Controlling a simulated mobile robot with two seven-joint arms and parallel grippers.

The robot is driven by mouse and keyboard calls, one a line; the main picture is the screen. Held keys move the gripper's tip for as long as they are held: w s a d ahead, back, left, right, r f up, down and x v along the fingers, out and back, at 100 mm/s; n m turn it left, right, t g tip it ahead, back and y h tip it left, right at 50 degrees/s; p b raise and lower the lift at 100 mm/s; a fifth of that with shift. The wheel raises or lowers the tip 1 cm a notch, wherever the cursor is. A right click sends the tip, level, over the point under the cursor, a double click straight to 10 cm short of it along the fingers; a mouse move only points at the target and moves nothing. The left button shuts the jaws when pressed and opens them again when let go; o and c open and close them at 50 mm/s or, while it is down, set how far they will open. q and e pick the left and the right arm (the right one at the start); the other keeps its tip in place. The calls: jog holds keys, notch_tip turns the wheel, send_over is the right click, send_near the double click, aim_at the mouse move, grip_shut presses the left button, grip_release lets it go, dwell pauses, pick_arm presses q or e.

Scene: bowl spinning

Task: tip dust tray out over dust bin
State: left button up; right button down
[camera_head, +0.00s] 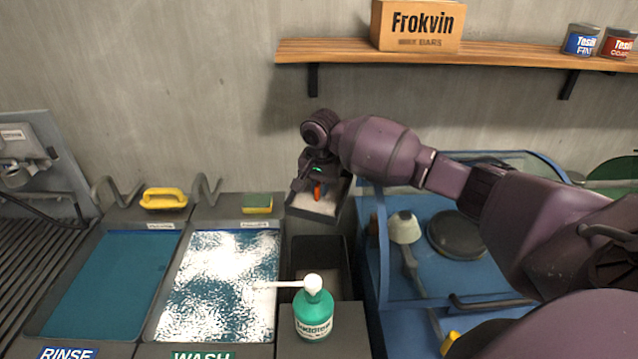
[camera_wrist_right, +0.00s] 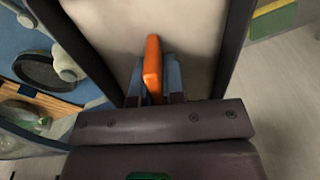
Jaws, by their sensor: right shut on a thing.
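The dust tray (camera_head: 319,208) is a dark-rimmed box with a pale grey layer inside. It is held up in the air, tilted, at the back of the counter. My right gripper (camera_head: 317,188) is shut on the tray's orange handle (camera_wrist_right: 153,66). In the right wrist view the tray's pale inside (camera_wrist_right: 195,40) and dark side walls fill the middle. The dust bin (camera_head: 318,262) appears to be the dark open box below the tray, between the wash basin and the blue machine. The held tray is above its back edge. My left gripper is not in view.
A green pump bottle (camera_head: 315,312) stands just in front of the bin. The foamy wash basin (camera_head: 222,285) and the rinse basin (camera_head: 112,280) lie to the left. The blue machine (camera_head: 374,285) with a clear guard is close on the right. A wooden shelf (camera_head: 330,52) runs above.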

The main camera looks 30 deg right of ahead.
aim_at(321, 205)
jog(key=shift+s+a+t+h, duration=0.15)
jog(key=shift+s+t+h, duration=0.3)
jog(key=shift+t, duration=0.35)
jog(key=shift+s+a+f+t+h, duration=0.15)
jog(key=shift+t+h, duration=0.25)
jog(key=shift+t, duration=0.2)
jog(key=shift+s+a+t+h, duration=0.1)
jog(key=shift+t+h, duration=0.25)
jog(key=shift+t, duration=0.25)
jog(key=shift+s+a+f+t+h+b, duration=0.15)
jog(key=shift+f+t+h+b, duration=0.25)
jog(key=shift+t+b, duration=0.45)
jog(key=t+b, duration=0.1)
jog(key=t+h+b, duration=0.1)
jog(key=b, duration=0.1)
jog(key=shift+s+a+f, duration=0.1)
jog(key=shift+s+f, duration=0.15)
jog(key=shift+f, duration=0.15)
jog(key=shift+s+a+t+h+b, duration=0.1)
jog(key=shift+t+h+b, duration=0.65)
jog(key=shift+b, duration=0.4)
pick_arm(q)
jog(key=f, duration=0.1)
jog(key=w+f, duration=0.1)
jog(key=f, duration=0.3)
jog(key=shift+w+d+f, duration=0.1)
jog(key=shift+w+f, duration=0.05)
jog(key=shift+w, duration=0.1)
pick_arm(e)
jog(key=shift+r, duration=0.1)
